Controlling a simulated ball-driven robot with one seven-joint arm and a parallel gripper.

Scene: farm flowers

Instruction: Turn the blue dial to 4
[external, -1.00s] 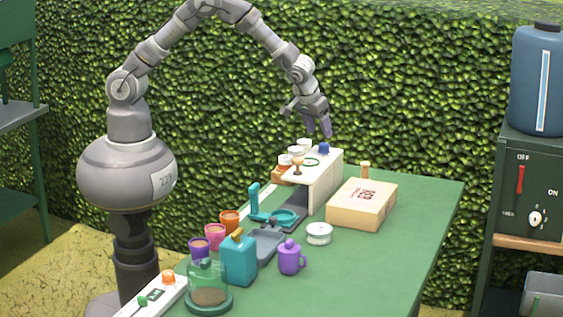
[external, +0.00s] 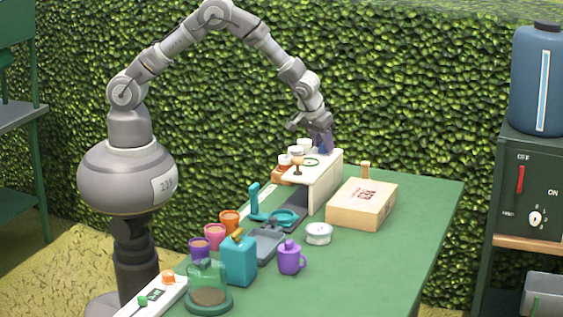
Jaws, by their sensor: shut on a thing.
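The blue dial (external: 323,150) sits on top of the cream-white box (external: 325,185) at the far end of the green table. It is mostly hidden by my gripper (external: 323,147), which points down with its purple fingers around the dial. The gripper is shut on the dial. The dial's markings and its pointer are too small or hidden to read. A green ring mark (external: 311,162) shows on the box top beside the dial.
Small white-lidded jars (external: 297,151) stand close to the left of the dial. A wooden box (external: 361,204) is to the right. The table's right side is clear.

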